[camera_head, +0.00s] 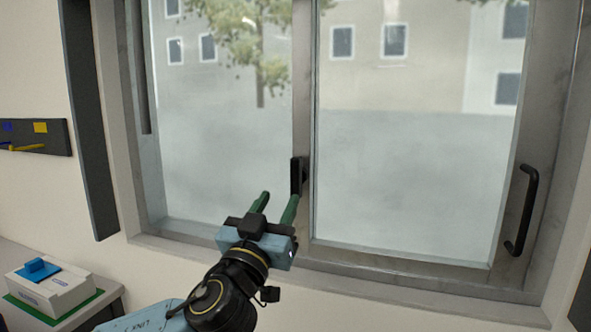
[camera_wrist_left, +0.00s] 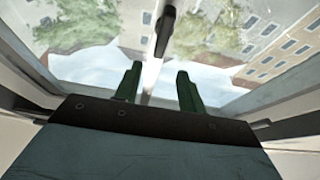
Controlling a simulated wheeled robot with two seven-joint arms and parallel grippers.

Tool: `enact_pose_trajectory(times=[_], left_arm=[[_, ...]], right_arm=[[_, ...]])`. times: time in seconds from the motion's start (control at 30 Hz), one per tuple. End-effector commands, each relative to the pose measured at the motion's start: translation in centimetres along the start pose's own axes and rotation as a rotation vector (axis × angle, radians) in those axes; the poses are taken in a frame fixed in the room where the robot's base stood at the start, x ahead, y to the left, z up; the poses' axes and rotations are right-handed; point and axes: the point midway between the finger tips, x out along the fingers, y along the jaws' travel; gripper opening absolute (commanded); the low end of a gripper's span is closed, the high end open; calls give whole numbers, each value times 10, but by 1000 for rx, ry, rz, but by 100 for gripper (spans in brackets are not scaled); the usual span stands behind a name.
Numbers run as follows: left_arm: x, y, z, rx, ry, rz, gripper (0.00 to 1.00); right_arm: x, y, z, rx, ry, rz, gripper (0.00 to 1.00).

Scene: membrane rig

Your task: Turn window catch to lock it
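The window catch (camera_head: 297,177) is a small black piece on the grey middle stile of the sliding window (camera_head: 302,90). In the left wrist view the black catch (camera_wrist_left: 165,30) shows at the top, beyond the fingertips. My left gripper (camera_head: 279,196) is open, with two green fingers apart and nothing between them. It is just below and a little left of the catch in the head view, and I see no clear contact. The fingers also show in the left wrist view (camera_wrist_left: 158,80). My right gripper is not in view.
A black pull handle (camera_head: 524,210) is on the right window frame. A white box with a blue top (camera_head: 52,284) stands on a grey surface at the lower left. A dark rack (camera_head: 36,137) hangs on the left wall. The window sill (camera_head: 400,282) is clear.

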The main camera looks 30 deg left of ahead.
Motion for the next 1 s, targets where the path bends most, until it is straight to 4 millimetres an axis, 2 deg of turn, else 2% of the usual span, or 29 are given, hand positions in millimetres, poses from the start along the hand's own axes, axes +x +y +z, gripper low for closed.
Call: enact_pose_trajectory(times=[0.03, 0.3, 0.5, 0.7, 1.0], left_arm=[[12, -1, -3, 3, 3, -2, 40], [65, -1, -3, 3, 1, -3, 40], [96, -1, -1, 2, -1, -3, 40], [110, -1, 0, 1, -3, -1, 40], [112, 0, 1, 1, -3, 0, 40]], right_arm=[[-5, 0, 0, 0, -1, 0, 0], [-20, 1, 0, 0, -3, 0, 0], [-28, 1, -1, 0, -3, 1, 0], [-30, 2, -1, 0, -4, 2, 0], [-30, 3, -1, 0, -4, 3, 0]])
